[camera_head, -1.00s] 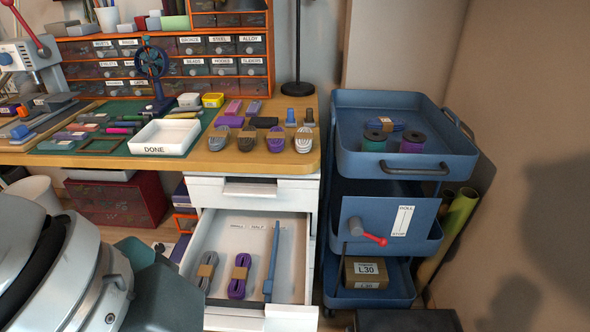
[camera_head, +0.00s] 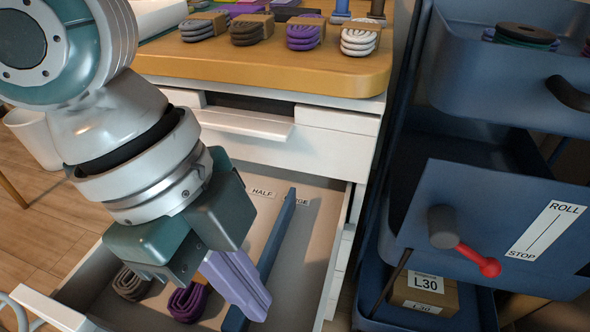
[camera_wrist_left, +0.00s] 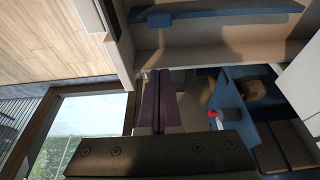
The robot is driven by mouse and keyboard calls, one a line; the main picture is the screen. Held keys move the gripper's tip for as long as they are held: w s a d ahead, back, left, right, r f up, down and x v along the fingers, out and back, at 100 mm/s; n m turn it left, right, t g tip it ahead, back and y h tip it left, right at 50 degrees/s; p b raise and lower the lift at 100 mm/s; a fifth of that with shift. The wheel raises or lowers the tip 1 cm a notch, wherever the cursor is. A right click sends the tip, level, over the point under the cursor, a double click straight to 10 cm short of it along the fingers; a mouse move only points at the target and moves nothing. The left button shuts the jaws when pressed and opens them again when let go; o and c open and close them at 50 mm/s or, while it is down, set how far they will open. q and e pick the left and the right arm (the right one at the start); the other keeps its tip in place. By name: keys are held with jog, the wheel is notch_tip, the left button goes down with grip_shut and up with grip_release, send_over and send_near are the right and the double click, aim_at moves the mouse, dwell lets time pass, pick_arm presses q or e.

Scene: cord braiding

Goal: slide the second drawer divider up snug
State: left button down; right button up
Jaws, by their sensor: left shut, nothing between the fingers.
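The open white drawer (camera_head: 312,262) holds one long blue divider (camera_head: 277,238) that runs front to back. It stands between the cords on its left and an empty strip on its right. My left gripper (camera_head: 252,298) is shut and empty, its lilac fingers pointing down over the drawer. The fingertips overlap the near part of the divider in the head view; I cannot tell whether they touch it. In the left wrist view the closed fingers (camera_wrist_left: 158,100) show, and a blue bar (camera_wrist_left: 215,14) lies near the top edge. My right gripper is not in view.
A grey cord bundle (camera_head: 131,282) and a purple bundle (camera_head: 187,301) lie left of the divider. Labels, one reading HALF (camera_head: 262,192), are on the drawer's back. The wooden worktop (camera_head: 270,68) is above. A blue trolley (camera_head: 480,215) with a red-knobbed crank (camera_head: 482,262) stands close on the right.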

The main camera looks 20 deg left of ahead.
aim_at(247, 319)
pick_arm(q)
jog(key=b+x, duration=0.5)
jog(key=x, duration=0.3)
jog(key=shift+w+f, duration=0.15)
jog(key=shift+f, duration=0.3)
jog(key=a, duration=0.2)
jog(key=a+b, duration=0.1)
jog(key=shift+a+r, duration=0.35)
jog(key=shift+a, duration=0.2)
jog(key=shift+r, duration=0.1)
